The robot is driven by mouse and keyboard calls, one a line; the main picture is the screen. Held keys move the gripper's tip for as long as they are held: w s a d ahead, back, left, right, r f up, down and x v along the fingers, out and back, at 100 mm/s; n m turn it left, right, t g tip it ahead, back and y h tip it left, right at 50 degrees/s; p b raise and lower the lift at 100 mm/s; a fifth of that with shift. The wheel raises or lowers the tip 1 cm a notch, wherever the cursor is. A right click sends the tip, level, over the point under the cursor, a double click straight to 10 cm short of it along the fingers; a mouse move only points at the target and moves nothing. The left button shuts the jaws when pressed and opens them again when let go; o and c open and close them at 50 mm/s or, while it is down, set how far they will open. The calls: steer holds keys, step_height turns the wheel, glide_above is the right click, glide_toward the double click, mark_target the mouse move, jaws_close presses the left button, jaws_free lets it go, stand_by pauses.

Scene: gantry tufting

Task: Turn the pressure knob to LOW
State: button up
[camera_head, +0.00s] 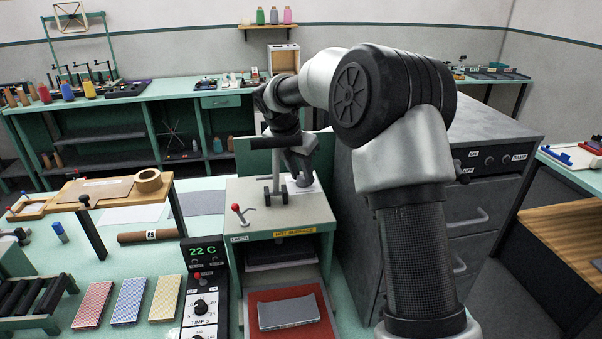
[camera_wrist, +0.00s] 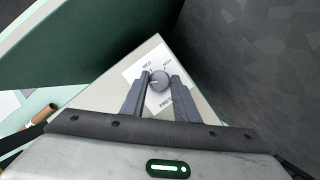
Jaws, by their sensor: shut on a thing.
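The pressure knob (camera_wrist: 160,80) is a round grey knob on a white label plate (camera_wrist: 134,74) on the press's top. MED and HIGH can be read on the plate, and part of a word starting PRES; no LOW label can be read. A small pale mark shows on the knob's left side. My gripper (camera_wrist: 160,77) has a finger on each side of the knob and is shut on it. In the head view my gripper (camera_head: 301,168) reaches down to the top of the press (camera_head: 262,218), hiding the knob.
A red-tipped lever (camera_head: 237,208) marked LATCH and a HOT SURFACE label (camera_head: 294,232) are on the press. A grey drawer cabinet (camera_head: 480,190) stands close on the right. A controller reading 22 C (camera_head: 204,252) stands in front to the left.

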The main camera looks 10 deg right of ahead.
steer(key=o, duration=1)
steer(key=shift+o, duration=0.2)
steer(key=v, duration=1.7)
steer(key=shift+a+r, duration=0.2)
steer(key=shift+a, duration=0.05)
steer(key=shift+s+d, duration=0.1)
steer(key=shift+d, duration=0.05)
